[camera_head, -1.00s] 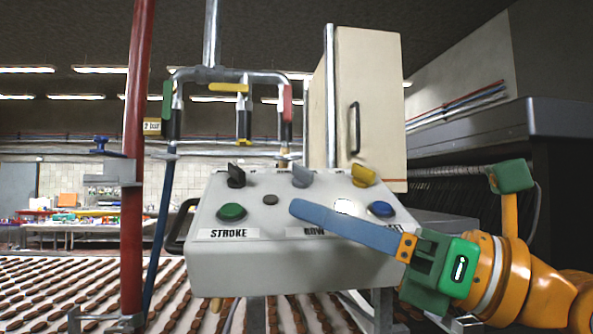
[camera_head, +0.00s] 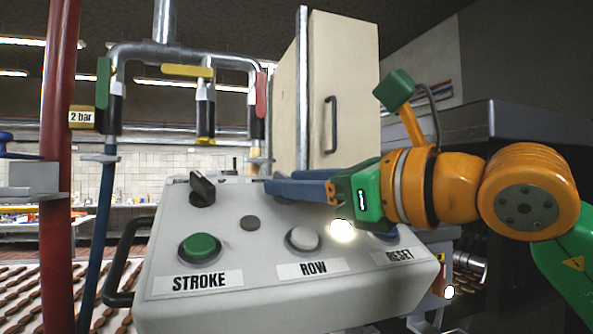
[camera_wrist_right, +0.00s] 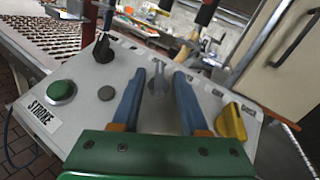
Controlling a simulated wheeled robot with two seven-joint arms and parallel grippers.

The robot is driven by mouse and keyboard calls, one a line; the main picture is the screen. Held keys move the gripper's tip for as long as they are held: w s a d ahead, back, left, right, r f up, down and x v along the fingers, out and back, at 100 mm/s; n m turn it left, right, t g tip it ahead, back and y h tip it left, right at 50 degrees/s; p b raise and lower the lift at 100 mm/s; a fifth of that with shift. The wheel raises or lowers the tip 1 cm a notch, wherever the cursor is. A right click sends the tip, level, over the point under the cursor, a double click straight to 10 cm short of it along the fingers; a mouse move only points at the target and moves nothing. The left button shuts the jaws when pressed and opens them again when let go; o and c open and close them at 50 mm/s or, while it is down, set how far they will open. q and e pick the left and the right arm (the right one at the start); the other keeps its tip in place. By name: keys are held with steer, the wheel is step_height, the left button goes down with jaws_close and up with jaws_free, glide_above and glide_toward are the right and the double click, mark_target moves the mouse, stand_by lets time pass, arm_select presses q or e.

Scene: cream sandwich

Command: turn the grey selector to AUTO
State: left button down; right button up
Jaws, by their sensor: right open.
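The grey selector (camera_wrist_right: 157,84) stands on the sloped top of a pale control box (camera_head: 250,260). In the right wrist view it shows between the two blue fingers of my right gripper (camera_wrist_right: 159,76). The fingers are open, one on each side of it; I cannot tell whether either touches it. In the head view my right gripper (camera_head: 272,188) reaches in from the right, low over the box's back edge, and its fingers hide the grey selector. The markings around the selector are too small to read. My left gripper is not in view.
A black selector (camera_head: 202,189) and a yellow selector (camera_wrist_right: 231,122) flank the grey one. Green STROKE (camera_head: 200,247) and white ROW (camera_head: 303,239) buttons sit in front; RESET is partly covered. Pipes with coloured valve handles (camera_head: 187,71) and a beige cabinet (camera_head: 345,90) stand behind.

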steer(key=shift+a, duration=0.1)
steer(key=shift+c, duration=0.9)
jaws_close()
steer(key=shift+f, duration=0.1)
